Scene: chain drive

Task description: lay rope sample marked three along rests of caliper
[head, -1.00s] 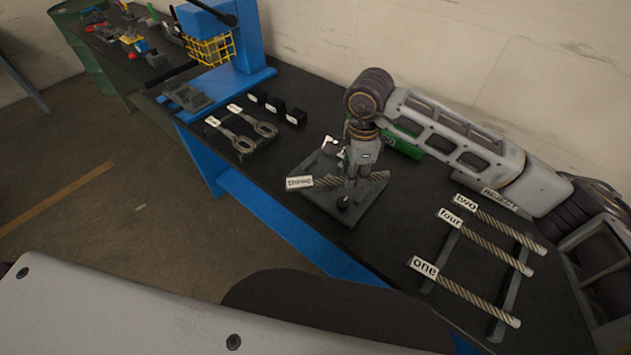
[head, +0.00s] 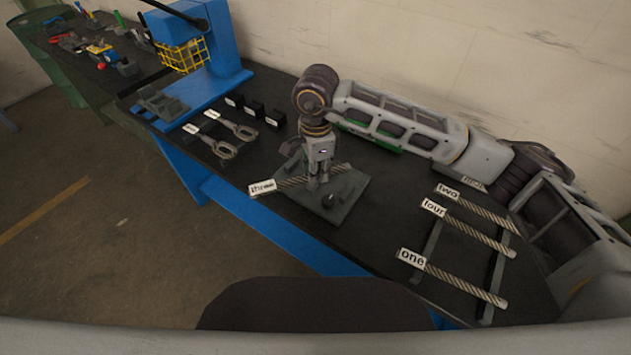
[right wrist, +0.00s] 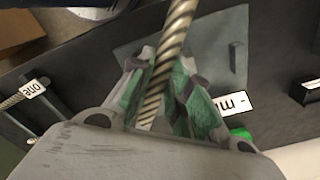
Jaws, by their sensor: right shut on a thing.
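My right gripper (head: 317,187) is shut on the rope sample marked three (head: 284,183), around its middle. The twisted rope and the fingers on both sides of it also show in the right wrist view (right wrist: 172,45). Its white tag is at the rope's left end in the head view. The rope is over the grey caliper plate (head: 345,198), running across it; I cannot tell whether it touches the rests. A dark round knob (head: 328,201) stands on the plate. A white "mm" label (right wrist: 235,103) shows beside the fingers in the wrist view. My left gripper is not in view.
Rope samples two (head: 482,212), four (head: 472,232) and one (head: 460,282) lie across a dark rack at the right. Two metal eye-ended pieces (head: 222,148) and small black blocks lie left of the plate. A blue press (head: 228,45) with a yellow cage stands farther left.

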